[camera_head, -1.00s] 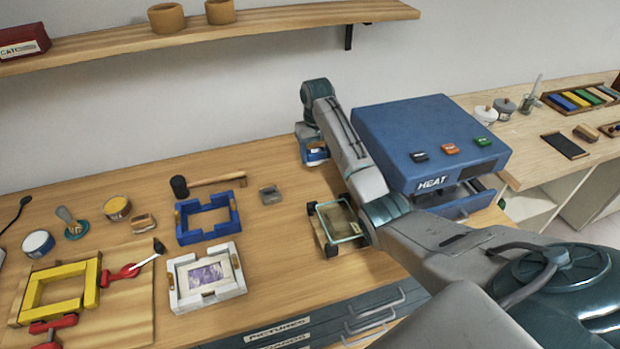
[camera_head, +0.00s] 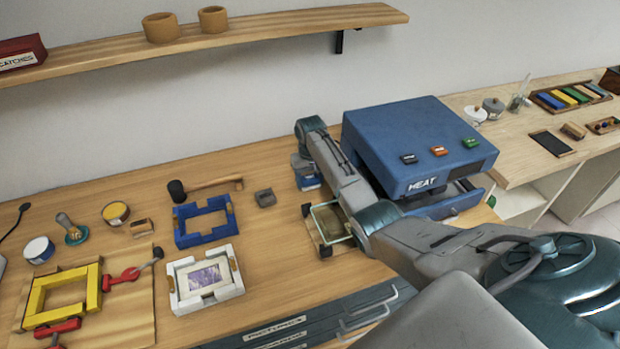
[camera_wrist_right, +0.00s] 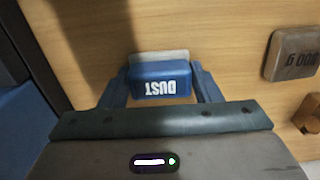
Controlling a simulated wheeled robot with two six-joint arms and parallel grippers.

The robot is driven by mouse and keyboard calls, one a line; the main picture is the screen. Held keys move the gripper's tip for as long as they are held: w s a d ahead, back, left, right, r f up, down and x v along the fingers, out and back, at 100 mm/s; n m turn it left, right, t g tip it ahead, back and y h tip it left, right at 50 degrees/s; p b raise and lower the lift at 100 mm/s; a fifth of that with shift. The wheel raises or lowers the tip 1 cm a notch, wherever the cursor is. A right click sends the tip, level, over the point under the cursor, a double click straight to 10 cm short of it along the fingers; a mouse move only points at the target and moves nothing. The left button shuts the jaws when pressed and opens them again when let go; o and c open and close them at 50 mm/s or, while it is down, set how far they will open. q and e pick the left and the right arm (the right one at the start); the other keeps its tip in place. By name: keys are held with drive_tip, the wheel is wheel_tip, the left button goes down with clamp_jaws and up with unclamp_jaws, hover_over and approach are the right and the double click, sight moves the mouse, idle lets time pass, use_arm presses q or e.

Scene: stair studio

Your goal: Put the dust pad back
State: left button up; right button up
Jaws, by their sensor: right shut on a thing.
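The dust pad (camera_wrist_right: 162,80) is a blue block with white DUST lettering and a pale lower edge in the right wrist view. My right gripper (camera_wrist_right: 161,74) is shut on it, one blue finger on each side. In the head view the pad (camera_head: 308,179) shows under the gripper, over the back of the wooden bench, left of the blue HEAT machine (camera_head: 415,145). I cannot tell whether it touches the bench. My left gripper is not in view.
A grey block (camera_head: 265,198), lettered in the wrist view (camera_wrist_right: 292,53), lies left of the pad. A small glass-topped frame (camera_head: 330,222) stands in front of it. A mallet (camera_head: 205,187) and a blue frame (camera_head: 205,222) lie further left. Bare wood surrounds the grey block.

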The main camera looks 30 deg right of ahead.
sight(310, 177)
drive_tip(key=shift+f, duration=0.15)
drive_tip(key=o, duration=0.9)
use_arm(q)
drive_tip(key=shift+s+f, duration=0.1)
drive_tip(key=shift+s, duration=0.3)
use_arm(e)
drive_tip(key=shift+o, duration=0.2)
drive_tip(key=shift+r, duration=0.6)
use_arm(q)
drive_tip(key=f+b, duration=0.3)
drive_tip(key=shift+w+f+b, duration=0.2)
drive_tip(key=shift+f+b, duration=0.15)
drive_tip(key=shift+b, duration=0.05)
use_arm(e)
wheel_tip(310, 177, up, 11)
drive_tip(key=shift+r, duration=0.1)
